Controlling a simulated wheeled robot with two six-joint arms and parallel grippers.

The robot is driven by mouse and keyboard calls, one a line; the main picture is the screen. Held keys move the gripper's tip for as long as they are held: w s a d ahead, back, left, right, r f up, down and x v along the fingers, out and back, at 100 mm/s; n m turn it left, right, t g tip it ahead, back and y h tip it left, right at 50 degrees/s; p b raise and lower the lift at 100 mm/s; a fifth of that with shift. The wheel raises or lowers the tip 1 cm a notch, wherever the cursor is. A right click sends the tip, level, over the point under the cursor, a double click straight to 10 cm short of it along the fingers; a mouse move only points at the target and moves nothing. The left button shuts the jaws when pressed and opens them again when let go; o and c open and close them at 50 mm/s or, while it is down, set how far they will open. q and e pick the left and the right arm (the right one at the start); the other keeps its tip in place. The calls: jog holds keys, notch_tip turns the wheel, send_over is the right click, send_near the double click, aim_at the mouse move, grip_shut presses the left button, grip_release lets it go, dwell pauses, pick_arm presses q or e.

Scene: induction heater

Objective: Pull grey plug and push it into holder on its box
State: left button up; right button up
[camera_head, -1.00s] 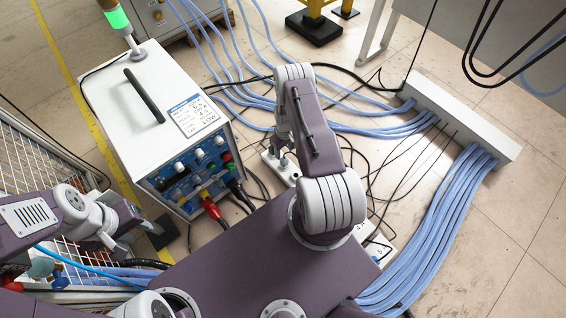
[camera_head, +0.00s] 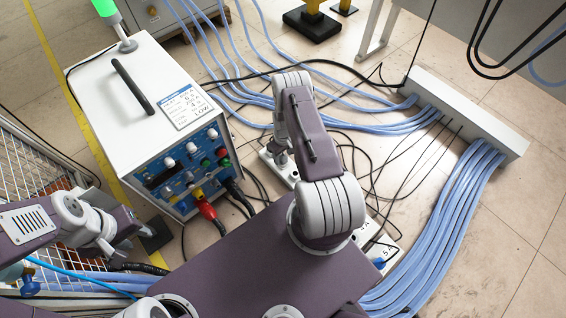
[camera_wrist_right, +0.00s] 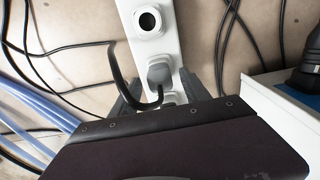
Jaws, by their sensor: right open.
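The grey plug (camera_wrist_right: 159,70) sits in a white socket strip (camera_wrist_right: 134,42) in the right wrist view, with a black cable bending from it. My right gripper (camera_wrist_right: 158,92) is open, with one dark finger on each side of the plug. Whether the fingers touch it I cannot tell. In the head view the strip (camera_head: 278,170) lies on the floor, partly hidden by my right arm. The white box (camera_head: 125,95) with a blue front panel stands left of it. I cannot make out a holder on it. My left gripper (camera_head: 132,232) is at the lower left, its fingers unclear.
Red and black connectors are plugged into the box front. Black cables and blue hoses (camera_head: 440,235) cross the floor, running to a white duct (camera_head: 465,115). A wire-mesh cage (camera_head: 35,165) stands at the left. The floor at the far right is clear.

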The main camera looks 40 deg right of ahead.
aim_at(283, 155)
jog(key=shift+f+b, duration=0.3)
jog(key=shift+f, duration=0.6)
pick_arm(q)
jog(key=shift+f, duration=0.75)
pick_arm(e)
jog(key=shift+r, duration=0.1)
grip_shut()
pick_arm(q)
jog(key=shift+r, duration=0.1)
pick_arm(e)
jog(key=shift+r, duration=0.1)
